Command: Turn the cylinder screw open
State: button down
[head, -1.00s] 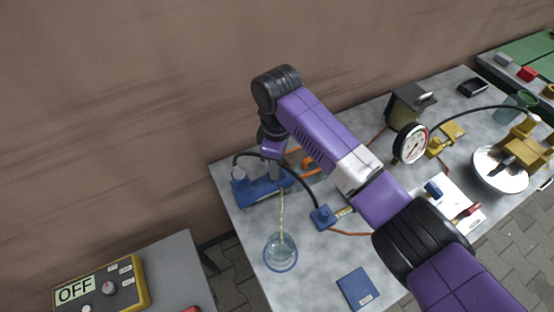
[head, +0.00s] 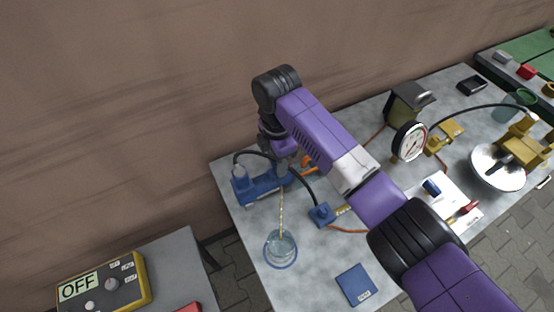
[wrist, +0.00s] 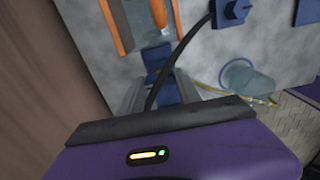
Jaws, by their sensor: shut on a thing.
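The blue brake cylinder unit (head: 258,188) lies at the left end of the grey table, with a black hose at its top. My gripper (head: 284,163) points down at the right part of this unit. In the wrist view my gripper's two grey fingers (wrist: 157,90) stand either side of the blue body (wrist: 157,58). The cylinder screw is hidden at the fingers, so its turn cannot be read. A clear yellowish tube (head: 282,212) runs from the unit down into a glass jar (head: 281,247); the jar also shows in the wrist view (wrist: 246,78).
A blue fitting (head: 322,214) on the black hose sits right of the unit. An orange part (head: 309,163) lies close behind my gripper. A pressure gauge (head: 410,142) stands further right. A control box reading OFF (head: 103,284) is at lower left.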

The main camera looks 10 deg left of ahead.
jog(key=shift+a+r, duration=0.1)
dwell(0.5)
jog(key=c, duration=0.8)
grip_release()
jog(key=shift+c, duration=0.2)
jog(key=shift+r+b, duration=0.5)
jog(key=shift+r, duration=3.4)
